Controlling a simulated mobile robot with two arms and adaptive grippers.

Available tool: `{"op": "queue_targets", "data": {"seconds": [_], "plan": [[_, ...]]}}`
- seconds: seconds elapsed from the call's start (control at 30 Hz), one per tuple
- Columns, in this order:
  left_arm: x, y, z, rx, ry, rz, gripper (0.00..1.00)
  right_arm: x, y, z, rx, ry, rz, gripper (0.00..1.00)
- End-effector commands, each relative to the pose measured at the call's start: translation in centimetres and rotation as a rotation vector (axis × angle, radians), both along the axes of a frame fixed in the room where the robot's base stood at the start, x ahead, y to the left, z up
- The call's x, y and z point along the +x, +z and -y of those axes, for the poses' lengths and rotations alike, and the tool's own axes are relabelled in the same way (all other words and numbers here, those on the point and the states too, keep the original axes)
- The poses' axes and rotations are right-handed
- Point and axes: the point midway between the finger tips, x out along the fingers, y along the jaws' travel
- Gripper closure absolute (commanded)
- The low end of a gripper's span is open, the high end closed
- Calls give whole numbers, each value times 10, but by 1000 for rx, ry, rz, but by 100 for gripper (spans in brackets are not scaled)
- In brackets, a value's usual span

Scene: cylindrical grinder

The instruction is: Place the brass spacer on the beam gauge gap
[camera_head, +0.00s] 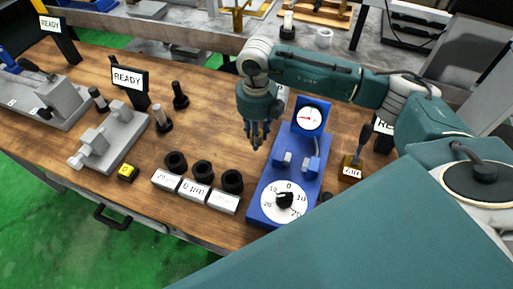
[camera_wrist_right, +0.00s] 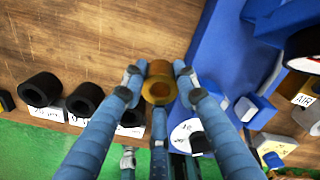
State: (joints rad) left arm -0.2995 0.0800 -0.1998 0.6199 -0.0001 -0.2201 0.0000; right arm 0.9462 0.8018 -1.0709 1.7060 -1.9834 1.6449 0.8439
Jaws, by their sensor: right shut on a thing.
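My right gripper (camera_head: 257,140) hangs fingers-down over the wooden table, left of the blue beam gauge (camera_head: 266,206). In the right wrist view the gripper (camera_wrist_right: 159,75) is shut on the brass spacer (camera_wrist_right: 158,91), a gold ring with a hole, held between the fingertips. I cannot make out the spacer in the head view. The gauge has a round dial with a red needle, two facing posts with a gap between them, and a knob with a white scale at the front. Its blue body (camera_wrist_right: 222,45) lies right of the spacer in the wrist view. My left gripper is not in view.
Several black rings (camera_head: 203,168) stand by white labelled blocks (camera_head: 194,190) left of the gauge. A grey fixture (camera_head: 110,140) and black-topped pins (camera_head: 180,96) stand farther left. A lever labelled AIR (camera_head: 353,161) stands right of the gauge. Bare table lies between pins and gauge.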

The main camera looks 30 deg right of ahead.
Motion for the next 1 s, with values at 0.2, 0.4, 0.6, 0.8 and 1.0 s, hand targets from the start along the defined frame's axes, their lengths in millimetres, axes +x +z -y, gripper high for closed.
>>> {"op": "queue_targets", "data": {"seconds": [0.2, 0.4, 0.6, 0.8, 1.0], "plan": [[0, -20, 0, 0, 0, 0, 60, 2, 63, 0, 0, -1, 9, 100], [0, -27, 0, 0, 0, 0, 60, 1, 104, 0, 0, 1, 4, 100], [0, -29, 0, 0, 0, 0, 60, 0, 122, 0, 1, 0, 2, 100], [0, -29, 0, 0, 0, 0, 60, -1, 126, -1, 0, 48, 2, 100], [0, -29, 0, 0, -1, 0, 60, -8, 130, -9, 2, 364, 7, 100]]}}
